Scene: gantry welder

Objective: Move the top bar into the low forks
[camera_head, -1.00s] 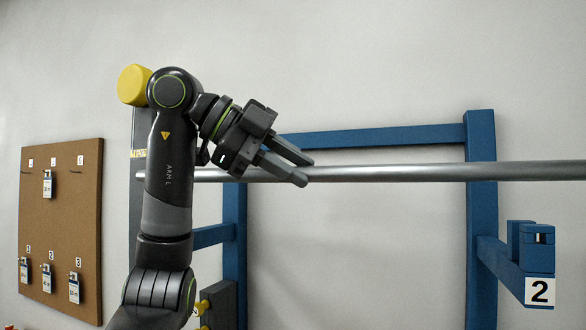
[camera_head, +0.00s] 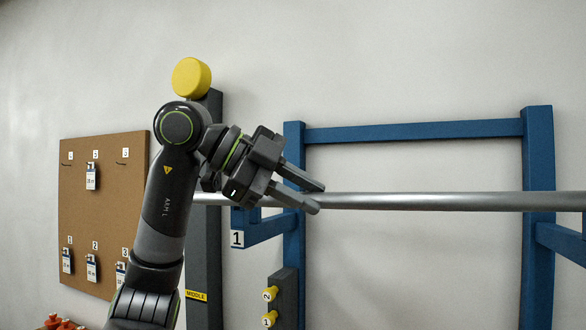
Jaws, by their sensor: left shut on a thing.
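The top bar (camera_head: 430,201) is a long grey metal tube. It runs level across the camera_head view, in front of a blue frame, and leaves the picture at the right edge. My left gripper (camera_head: 313,197) is shut on the bar near its left part; a short piece of the bar shows left of the gripper. A blue fork arm (camera_head: 268,229) with a white plate marked 1 sits just below the bar, left of the frame's left post. The bar's right end and my right gripper are out of view. I cannot identify the low forks for certain.
The blue frame (camera_head: 415,130) stands against the wall. A grey post (camera_head: 205,255) labelled MIDDLE with a yellow knob (camera_head: 191,78) stands behind my arm. A block holds yellow pegs (camera_head: 270,293) numbered 1 and 2. A brown tag board (camera_head: 100,205) hangs left.

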